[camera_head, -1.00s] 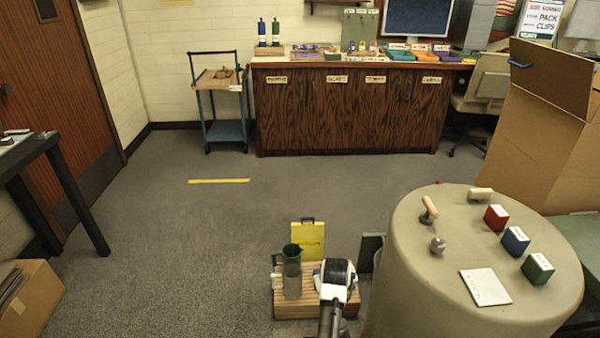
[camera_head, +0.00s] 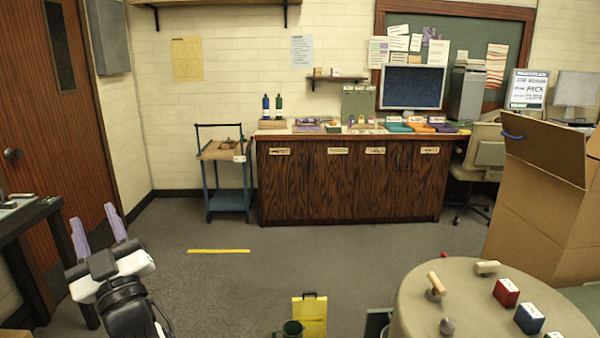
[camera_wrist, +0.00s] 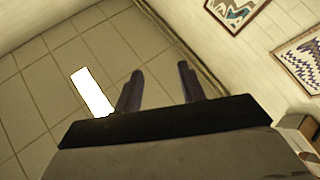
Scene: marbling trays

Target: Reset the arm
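My gripper (camera_head: 97,232) is raised at the lower left of the head view, in front of the dark side table and the red-brown door. Its two purple fingers stand apart and point up, with nothing between them. In the wrist view my gripper (camera_wrist: 160,88) also shows two separated fingers with an empty gap. Behind them are a tiled ceiling with a bright light panel (camera_wrist: 92,92), a pale wall and framed pictures.
A dark side table (camera_head: 30,235) stands at the left, close behind my gripper. A round table (camera_head: 470,312) with stamps and coloured blocks is at the lower right, beside a cardboard box (camera_head: 545,215). A blue cart (camera_head: 229,200) and wooden cabinet (camera_head: 350,185) stand at the back. The middle floor is open.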

